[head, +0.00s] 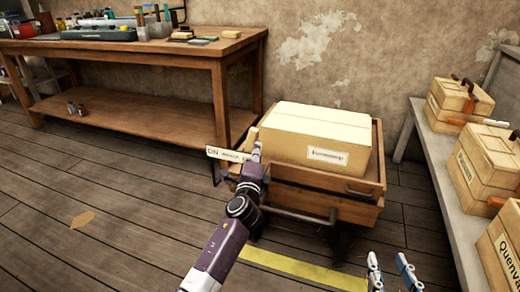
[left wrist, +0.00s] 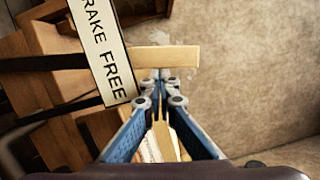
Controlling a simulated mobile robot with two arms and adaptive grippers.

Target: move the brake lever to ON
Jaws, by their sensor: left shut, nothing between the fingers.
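A label plate (head: 228,153) on the left side of the wooden cart reads "ON" and "BRAKE" in the head view; its right end is covered by my left gripper. In the left wrist view the plate (left wrist: 102,45) shows "RAKE FREE". A pale wooden bar, seemingly the brake lever's handle (left wrist: 165,59), lies just beyond my fingertips, close to the FREE end. It also shows in the head view (head: 250,139). My left gripper (left wrist: 161,78) is shut and empty; whether it touches the bar I cannot tell. My right gripper (head: 389,258) is open and empty at the bottom right.
The wooden cart (head: 330,205) carries a large box (head: 314,137) and has a metal push bar in front. A workbench (head: 150,47) with tools stands at the back left. A grey side table (head: 432,150) with wooden boxes stands at right. The floor at left is mostly clear.

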